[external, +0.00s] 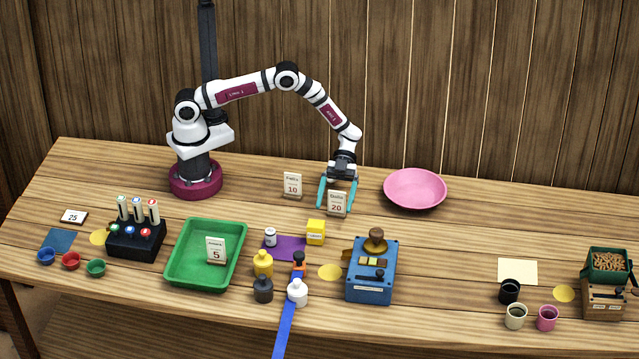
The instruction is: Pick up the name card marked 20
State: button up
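The name card marked 20 (337,205) stands upright on the table, right of centre. My gripper (336,194) is pointed down at this card, with its teal fingers apart on the left and right of it. I cannot tell whether the fingers touch the card. Another card marked 10 (292,186) stands a little to the left. A card marked 5 (216,250) stands in the green tray (176,262). A card marked 25 (74,217) lies at the far left.
A pink bowl (415,188) sits close to the right of my gripper. A yellow box (316,232), a blue device (370,285) and several bottles stand in front. A black holder with pens (136,243) is at the left.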

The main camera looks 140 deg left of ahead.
grip_shut()
dwell(0.4)
